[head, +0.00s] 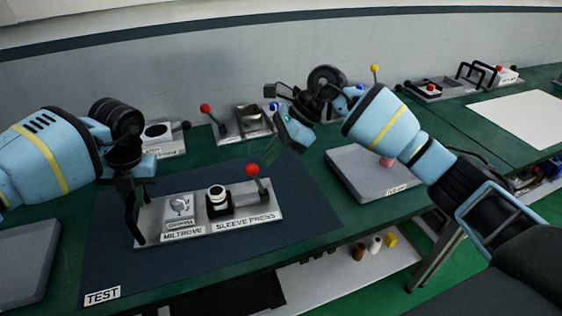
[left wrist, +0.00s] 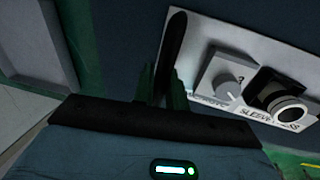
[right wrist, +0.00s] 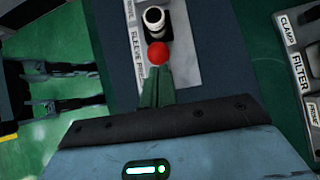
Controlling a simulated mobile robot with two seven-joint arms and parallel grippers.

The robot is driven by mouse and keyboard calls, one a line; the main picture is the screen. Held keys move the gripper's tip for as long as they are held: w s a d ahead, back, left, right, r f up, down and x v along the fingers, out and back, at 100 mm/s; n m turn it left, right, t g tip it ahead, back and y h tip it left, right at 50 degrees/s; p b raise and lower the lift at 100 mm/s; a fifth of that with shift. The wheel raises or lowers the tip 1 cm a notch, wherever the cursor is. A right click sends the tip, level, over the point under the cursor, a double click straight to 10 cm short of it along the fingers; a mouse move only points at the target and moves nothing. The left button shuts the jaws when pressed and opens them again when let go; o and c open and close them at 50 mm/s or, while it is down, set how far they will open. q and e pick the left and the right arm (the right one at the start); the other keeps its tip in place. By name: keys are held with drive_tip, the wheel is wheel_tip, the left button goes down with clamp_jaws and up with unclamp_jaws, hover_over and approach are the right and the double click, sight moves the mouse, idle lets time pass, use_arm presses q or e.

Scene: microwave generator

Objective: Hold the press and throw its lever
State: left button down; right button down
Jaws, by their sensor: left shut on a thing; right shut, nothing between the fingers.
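The sleeve press (head: 210,232) is a pale plate with a dial block and a black socket holding a white-topped cylinder (head: 217,194). A lever with a red knob (head: 252,169) stands near its right end, tilted slightly left. My left gripper (head: 133,190) is shut on the black handle (head: 134,222) at the plate's left end; its green fingers close on the handle in the left wrist view (left wrist: 162,82). My right gripper (head: 270,152) is shut and empty, just above and right of the red knob. In the right wrist view its fingertips reach near the knob (right wrist: 158,53); contact cannot be told.
The press lies on a dark mat (head: 110,262) marked TEST. A grey pad (head: 355,170) with a pink item lies to the right, another grey slab (head: 25,262) at the left. Other lever devices (head: 238,125) stand along the wall. A lower shelf (head: 345,272) holds small parts.

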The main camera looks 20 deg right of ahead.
use_arm(q)
drive_tip(key=shift+s+a+f, duration=0.1)
drive_tip(key=shift+f, duration=0.25)
drive_tip(key=shift+a, duration=0.15)
use_arm(e)
drive_tip(key=v, duration=1.2)
use_arm(q)
drive_tip(key=c, duration=1.3)
unclamp_jaws()
drive_tip(key=shift+r, duration=0.25)
drive_tip(key=r, duration=0.4)
drive_tip(key=d+r, duration=0.1)
drive_tip(key=r, duration=0.2)
drive_tip(key=d+r, duration=0.1)
drive_tip(key=r, duration=0.3)
drive_tip(key=shift+d+r, duration=0.25)
drive_tip(key=shift+r, duration=0.1)
drive_tip(key=shift+f, duration=0.1)
